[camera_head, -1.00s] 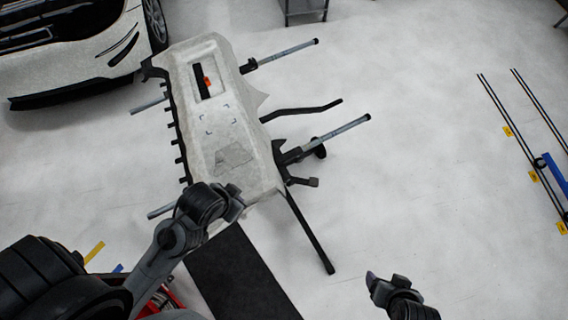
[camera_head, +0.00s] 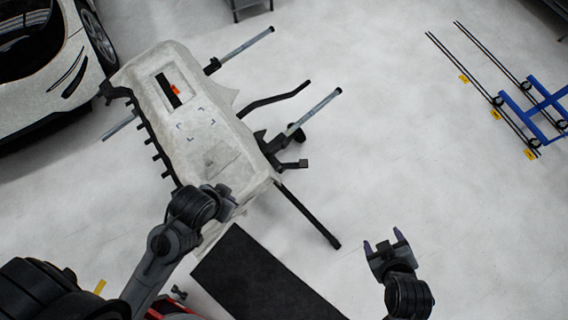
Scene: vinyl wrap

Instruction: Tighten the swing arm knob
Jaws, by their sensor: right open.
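A large pale panel (camera_head: 200,125), a bumper-like part, lies on a stand with grey tubes and black arms. At its right side a black bracket carries a small black knob-like end (camera_head: 302,163) and a rounded black part (camera_head: 297,133); I cannot tell which is the swing arm knob. A bent black arm (camera_head: 275,98) reaches out above them. My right gripper (camera_head: 383,240) is open and empty, below and right of the stand, apart from it. My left gripper (camera_head: 226,197) is over the panel's lower edge; its fingers are not clear, and contact cannot be told.
A black mat (camera_head: 260,280) lies on the floor below the stand. A black stand leg (camera_head: 308,215) slants down towards my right gripper. A white car (camera_head: 45,75) is at upper left. A blue frame (camera_head: 535,110) with rails stands at right. The floor between is clear.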

